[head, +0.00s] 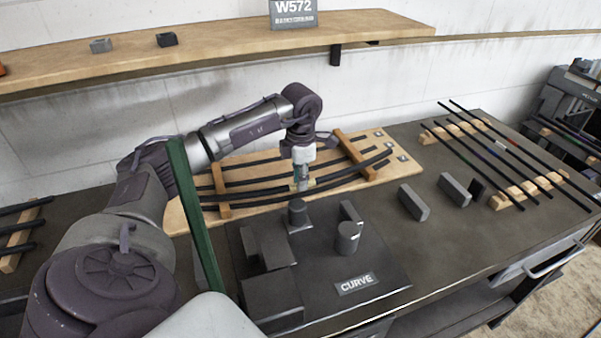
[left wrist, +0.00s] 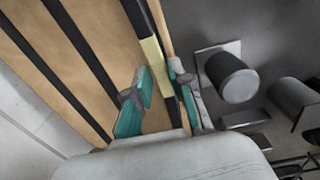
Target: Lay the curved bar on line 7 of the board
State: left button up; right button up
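The wooden board (head: 392,134) with dark parallel strips lies along the back of the bench; it also shows in the left wrist view (left wrist: 60,65). A dark, gently curved bar (head: 345,180) with a pale yellow band lies at the board's front side. In the left wrist view the bar (left wrist: 137,12) runs down between the teal fingertips. My left gripper (head: 301,184) points down over the band. Its fingers (left wrist: 161,90) are apart, with a gap showing beside the bar. I cannot read line numbers. My right gripper is out of view.
A dark plate labelled CURVE (head: 356,284) carries round posts (head: 347,238) and blocks just in front of the board. Thin rods (head: 490,150) rest on wooden supports at the right. A green upright (head: 190,205) stands in the left foreground. Bench between plate and rods is partly clear.

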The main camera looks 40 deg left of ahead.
pick_arm(q)
jog(key=shift+o, duration=1.4)
jog(key=shift+s, duration=0.1)
jog(key=shift+f, duration=0.15)
notch_tip(320, 180, up, 12)
jog(key=shift+d+r, duration=0.1)
jog(key=shift+r, duration=0.1)
